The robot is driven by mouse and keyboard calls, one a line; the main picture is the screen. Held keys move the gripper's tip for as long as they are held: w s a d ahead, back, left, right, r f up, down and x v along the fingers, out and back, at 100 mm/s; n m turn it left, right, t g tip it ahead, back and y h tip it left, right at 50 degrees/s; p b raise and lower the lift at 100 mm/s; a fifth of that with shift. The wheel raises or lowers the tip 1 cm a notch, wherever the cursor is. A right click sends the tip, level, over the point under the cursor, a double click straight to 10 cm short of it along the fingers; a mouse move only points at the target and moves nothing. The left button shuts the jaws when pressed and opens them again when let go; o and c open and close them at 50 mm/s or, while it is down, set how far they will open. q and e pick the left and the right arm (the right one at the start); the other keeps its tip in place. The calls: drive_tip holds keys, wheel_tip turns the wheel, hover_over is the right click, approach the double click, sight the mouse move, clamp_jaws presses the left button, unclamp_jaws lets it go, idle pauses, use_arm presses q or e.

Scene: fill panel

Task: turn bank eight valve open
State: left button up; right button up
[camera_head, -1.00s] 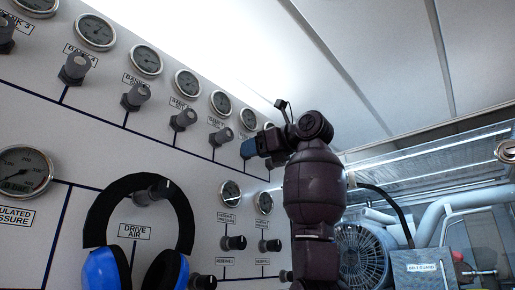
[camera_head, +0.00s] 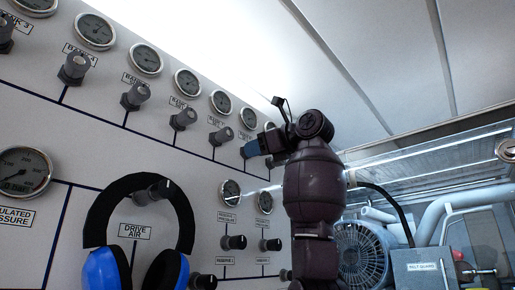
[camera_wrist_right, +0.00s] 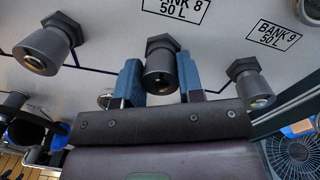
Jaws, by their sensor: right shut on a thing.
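The bank eight valve (camera_wrist_right: 161,68) is a dark grey knob below the "BANK 8 50 L" label (camera_wrist_right: 176,9) in the right wrist view. My right gripper (camera_wrist_right: 160,82) has its blue-padded fingers on either side of this knob and is shut on it. My left gripper is not in view.
Neighbouring knobs stand to the left (camera_wrist_right: 47,50) and at bank nine (camera_wrist_right: 253,83). Blue ear defenders (camera_head: 140,235) hang on the panel by the drive air label.

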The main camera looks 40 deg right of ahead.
drive_tip(key=n, duration=0.5)
drive_tip(key=shift+p, duration=0.35)
drive_tip(key=n, duration=0.5)
drive_tip(key=shift+n+h+p, duration=0.3)
drive_tip(key=shift+h, duration=0.1)
drive_tip(key=n, duration=0.2)
drive_tip(key=shift+n, duration=0.3)
drive_tip(key=shift+n+p, duration=0.3)
drive_tip(key=shift+n, duration=0.9)
drive_tip(key=n, duration=0.3)
drive_tip(key=shift+n+h, duration=0.3)
drive_tip(key=n+p, duration=0.1)
drive_tip(key=n, duration=0.2)
drive_tip(key=n+p, duration=0.1)
drive_tip(key=n, duration=0.4)
drive_tip(key=shift+f+n+h, duration=0.1)
drive_tip(key=shift+n+h, duration=0.2)
drive_tip(key=n+p, duration=0.1)
drive_tip(key=n, duration=0.2)
drive_tip(key=shift+n, duration=0.3)
drive_tip(key=n, duration=0.2)
drive_tip(key=shift+n+p, duration=0.35)
drive_tip(key=shift+n, duration=0.05)
drive_tip(key=n, duration=1.1)
drive_tip(key=shift+t, duration=0.3)
drive_tip(key=shift+n, duration=0.5)
